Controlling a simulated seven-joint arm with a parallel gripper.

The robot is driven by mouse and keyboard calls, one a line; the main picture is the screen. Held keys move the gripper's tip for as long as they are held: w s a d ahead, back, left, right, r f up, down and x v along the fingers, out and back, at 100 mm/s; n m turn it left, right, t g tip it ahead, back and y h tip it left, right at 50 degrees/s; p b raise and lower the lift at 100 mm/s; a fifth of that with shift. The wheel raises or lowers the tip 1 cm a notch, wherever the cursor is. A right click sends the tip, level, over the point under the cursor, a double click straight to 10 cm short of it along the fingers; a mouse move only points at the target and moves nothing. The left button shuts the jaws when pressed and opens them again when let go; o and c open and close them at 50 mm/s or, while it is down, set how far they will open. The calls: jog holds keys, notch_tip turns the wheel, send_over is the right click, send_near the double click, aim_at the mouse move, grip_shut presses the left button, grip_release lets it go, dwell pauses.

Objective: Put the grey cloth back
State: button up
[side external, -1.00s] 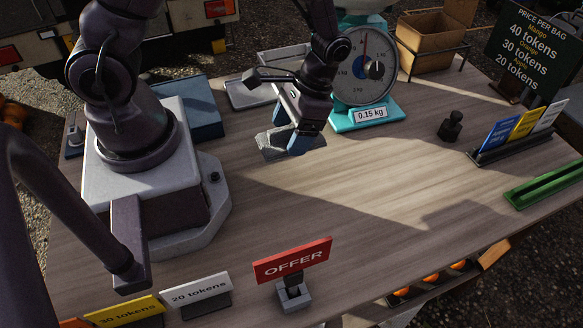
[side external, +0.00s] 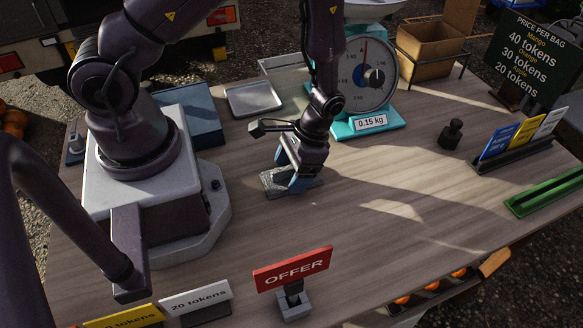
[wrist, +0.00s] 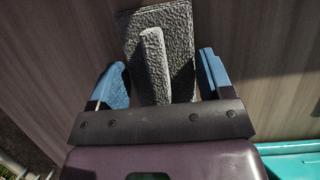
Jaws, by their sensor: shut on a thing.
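The grey cloth (side external: 273,181) is at or just above the tabletop, in front of the scale. In the wrist view the textured grey cloth (wrist: 183,22) lies flat with a raised rolled fold between my blue fingers. My gripper (side external: 290,178) points down over the cloth and is shut on it. The fingers in the wrist view (wrist: 163,82) stand wide on either side of the fold. The finger contact is partly hidden, and I cannot tell whether the cloth touches the table.
A teal scale (side external: 368,125) reading 0.15 kg stands behind my gripper. A metal tray (side external: 253,99) lies at the back left. A red OFFER sign (side external: 292,268) stands at the front. A black weight (side external: 451,134) and card holder (side external: 518,148) are at right.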

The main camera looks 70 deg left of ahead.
jog(key=o, duration=1)
jog(key=shift+f, duration=0.1)
jog(key=w+r+t, duration=0.3)
jog(key=r+t, duration=0.1)
jog(key=r, duration=2)
jog(key=shift+s+a+r+t, duration=0.1)
jog(key=shift+s+r+t, duration=0.95)
jog(key=shift+s+r, duration=0.55)
jog(key=shift+s+a+r+t, duration=0.1)
jog(key=shift+s+r+t, duration=1)
jog(key=shift+r, duration=0.85)
jog(key=shift+s+r+t, duration=0.95)
jog(key=shift+s+r, duration=0.55)
jog(key=shift+r, duration=0.25)
